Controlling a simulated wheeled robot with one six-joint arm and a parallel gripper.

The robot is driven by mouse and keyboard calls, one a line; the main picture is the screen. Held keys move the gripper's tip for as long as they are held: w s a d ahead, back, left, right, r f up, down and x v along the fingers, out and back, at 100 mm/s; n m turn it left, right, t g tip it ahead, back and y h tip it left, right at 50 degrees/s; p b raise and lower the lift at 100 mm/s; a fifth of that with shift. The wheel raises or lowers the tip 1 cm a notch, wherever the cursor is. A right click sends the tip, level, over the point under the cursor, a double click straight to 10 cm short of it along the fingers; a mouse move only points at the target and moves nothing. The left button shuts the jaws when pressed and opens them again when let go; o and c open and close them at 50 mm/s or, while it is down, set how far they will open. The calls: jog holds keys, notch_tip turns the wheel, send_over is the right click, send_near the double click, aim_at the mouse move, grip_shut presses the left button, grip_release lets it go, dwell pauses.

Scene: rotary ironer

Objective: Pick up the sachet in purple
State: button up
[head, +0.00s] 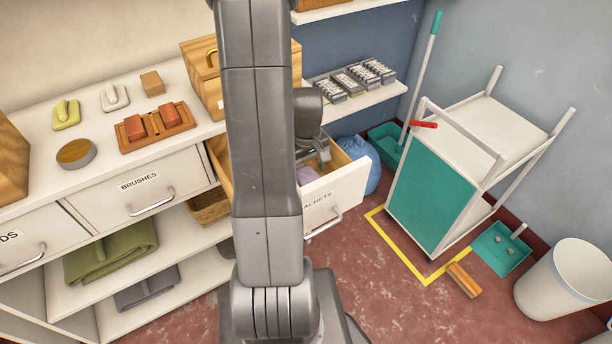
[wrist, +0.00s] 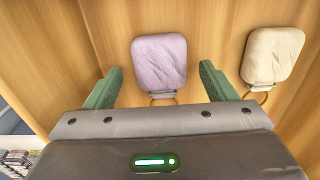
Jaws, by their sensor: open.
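The purple sachet (wrist: 159,62) lies in the open wooden drawer, seen in the wrist view. It is a puffy lilac pad with a ring at its near end. It also shows partly in the head view (head: 307,175), with my arm hiding the rest. My gripper (wrist: 160,82) is over the drawer with its green fingers apart, one on each side of the sachet's near part. The fingers do not appear to press on it. The height between them and the sachet is hard to tell. A cream sachet (wrist: 273,55) with a ring lies to the right in the drawer.
The drawer front labelled sachets (head: 335,200) sticks out from the counter, and its wooden walls surround my gripper. A blue bag (head: 360,163) is just beyond it. A teal and white cart (head: 455,170) stands to the right.

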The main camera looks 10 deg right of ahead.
jog(key=shift+f, duration=0.4)
jog(key=c, duration=1.1)
jog(key=shift+o, duration=0.2)
jog(key=shift+r, duration=0.1)
